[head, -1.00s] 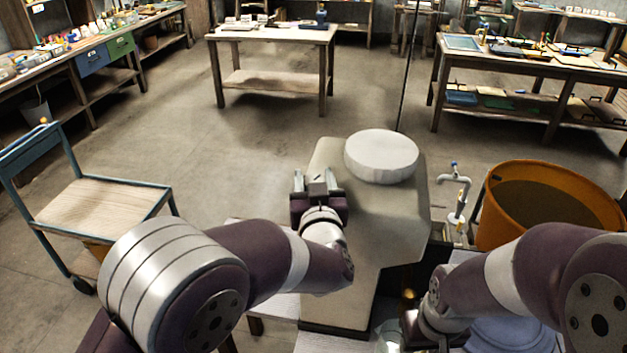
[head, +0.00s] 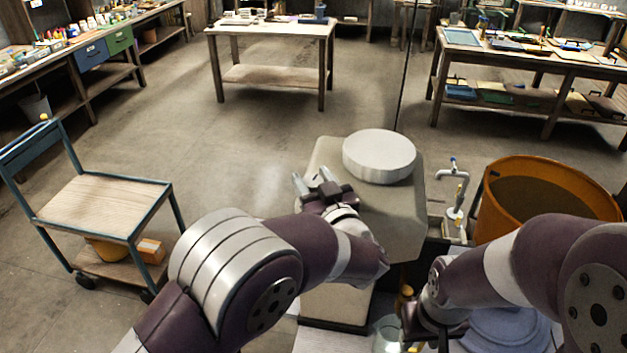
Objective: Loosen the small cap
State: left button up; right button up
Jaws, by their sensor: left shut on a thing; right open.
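The mould (head: 402,225) is a pale beige block standing upright in the middle of the head view, with a large white round disc (head: 379,155) on its top. My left gripper (head: 314,180) is at the left part of the mould's top, beside the disc, its fingers pointing up and left in the picture. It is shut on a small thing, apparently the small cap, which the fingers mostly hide. My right gripper (head: 420,338) is low at the bottom edge, right of the mould's lower part, open; its fingertips are hard to make out.
An orange tub (head: 500,205) and a white tap (head: 453,190) stand to the right. A dark cable (head: 405,70) runs down behind the mould. A wooden-topped cart (head: 100,205) stands at left. Tables (head: 270,30) are at the back, with clear floor between.

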pick_arm(q)
jog(key=o, duration=0.9)
jog(key=shift+w+r, duration=0.1)
jog(key=shift+r, duration=0.2)
jog(key=shift+f, duration=0.15)
jog(key=b+v, duration=0.3)
jog(key=v, duration=0.9)
jog(key=shift+s+d+b, duration=0.1)
jog(key=shift+s+b, duration=0.15)
jog(key=shift+b, duration=0.1)
